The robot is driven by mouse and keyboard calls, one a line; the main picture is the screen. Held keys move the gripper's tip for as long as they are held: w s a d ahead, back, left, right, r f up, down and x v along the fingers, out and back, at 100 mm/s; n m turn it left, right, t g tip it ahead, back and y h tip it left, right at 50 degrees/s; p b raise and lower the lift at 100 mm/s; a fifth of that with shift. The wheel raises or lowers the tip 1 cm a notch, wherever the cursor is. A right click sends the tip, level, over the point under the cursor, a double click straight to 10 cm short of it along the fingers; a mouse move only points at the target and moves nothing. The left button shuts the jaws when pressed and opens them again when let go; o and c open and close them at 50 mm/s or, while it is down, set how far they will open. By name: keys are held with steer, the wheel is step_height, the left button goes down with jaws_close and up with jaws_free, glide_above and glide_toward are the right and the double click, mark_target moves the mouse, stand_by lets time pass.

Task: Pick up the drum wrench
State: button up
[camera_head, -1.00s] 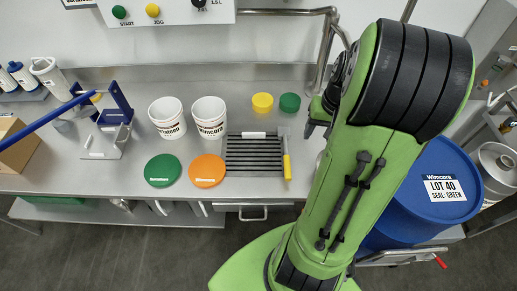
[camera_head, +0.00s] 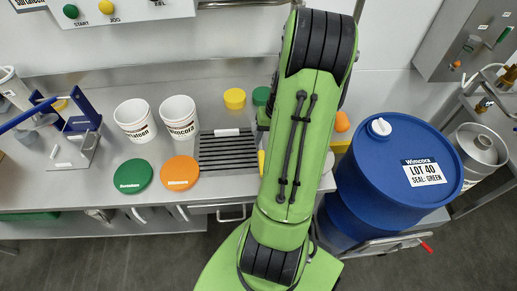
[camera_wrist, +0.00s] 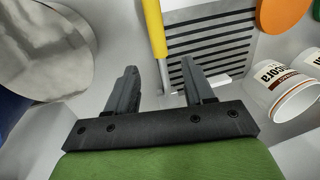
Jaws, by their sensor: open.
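A tool with a yellow handle (camera_wrist: 152,30) lies along the edge of the slatted grate, and only a sliver of it (camera_head: 262,162) shows beside my arm in the head view. It may be the drum wrench; I cannot make out its head. My gripper (camera_wrist: 159,66) is open and empty in the wrist view. My arm hides the gripper in the head view.
The grate (camera_head: 228,152) lies on the steel counter. Two white buckets (camera_head: 135,119) (camera_head: 179,118), a green lid (camera_head: 132,176) and an orange lid (camera_head: 180,173) are left of it. Yellow and green tubs (camera_head: 234,98) (camera_head: 261,95) stand behind. A blue drum (camera_head: 395,185) stands right.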

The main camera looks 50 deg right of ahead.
mark_target(262, 154)
steer(key=f+b, duration=0.1)
steer(key=f, duration=0.2)
steer(key=w+f+b, duration=0.1)
steer(key=f, duration=0.2)
steer(key=a+f+b, duration=0.1)
steer(key=f, duration=0.2)
steer(key=shift+w+a+f, duration=0.1)
steer(key=shift+w+f, duration=0.05)
steer(key=shift+f, duration=0.15)
steer(key=shift+r, duration=0.15)
jaws_close()
